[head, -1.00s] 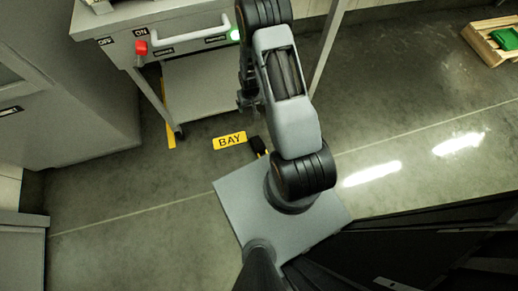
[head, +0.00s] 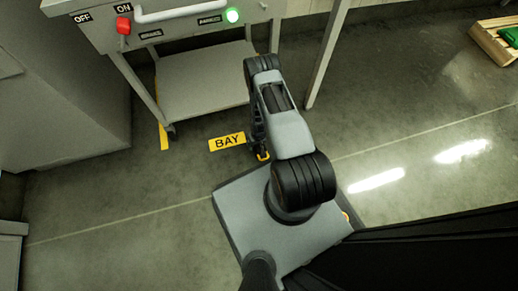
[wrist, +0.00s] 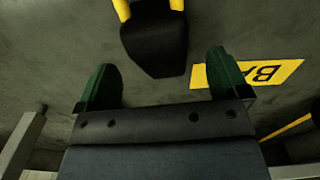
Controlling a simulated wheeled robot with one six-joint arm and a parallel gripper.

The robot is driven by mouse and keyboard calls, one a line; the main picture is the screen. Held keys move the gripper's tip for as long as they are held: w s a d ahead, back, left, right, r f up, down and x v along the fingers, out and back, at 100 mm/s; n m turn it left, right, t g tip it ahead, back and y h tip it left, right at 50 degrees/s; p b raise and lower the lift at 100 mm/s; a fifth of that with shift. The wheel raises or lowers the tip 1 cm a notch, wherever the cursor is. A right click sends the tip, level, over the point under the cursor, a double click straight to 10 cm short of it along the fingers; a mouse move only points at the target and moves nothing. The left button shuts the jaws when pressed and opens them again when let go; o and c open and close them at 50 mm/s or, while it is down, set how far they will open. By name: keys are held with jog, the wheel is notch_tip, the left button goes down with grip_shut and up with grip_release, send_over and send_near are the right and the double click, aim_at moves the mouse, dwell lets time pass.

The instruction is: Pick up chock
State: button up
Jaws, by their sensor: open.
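The chock (wrist: 155,45) is a black block with a yellow handle. It lies on the floor at the top middle of the wrist view, beyond and between my fingertips. My gripper (wrist: 164,78) has two green fingers spread apart, with nothing between them. In the head view only a small part of the chock (head: 263,155) shows, its yellow handle near the front edge of my base. My arm hides the rest, and my fingers are not clear there.
A yellow BAY label (head: 227,141) is on the floor left of the chock. A grey cart (head: 205,85) with a red switch and a lit green lamp stands behind. A wooden crate (head: 490,45) is at far right. Open floor lies to the right.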

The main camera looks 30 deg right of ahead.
aim_at(259, 147)
jog(key=shift+w+d+f+b, duration=0.15)
jog(key=shift+f+b, duration=0.8)
jog(key=shift+f, duration=0.5)
jog(key=shift+w+a+f+b, duration=0.1)
jog(key=shift+f+b, duration=0.8)
jog(key=shift+f, duration=0.55)
jog(key=shift+c, duration=0.3)
jog(key=shift+r, duration=0.1)
jog(key=c, duration=1.2)
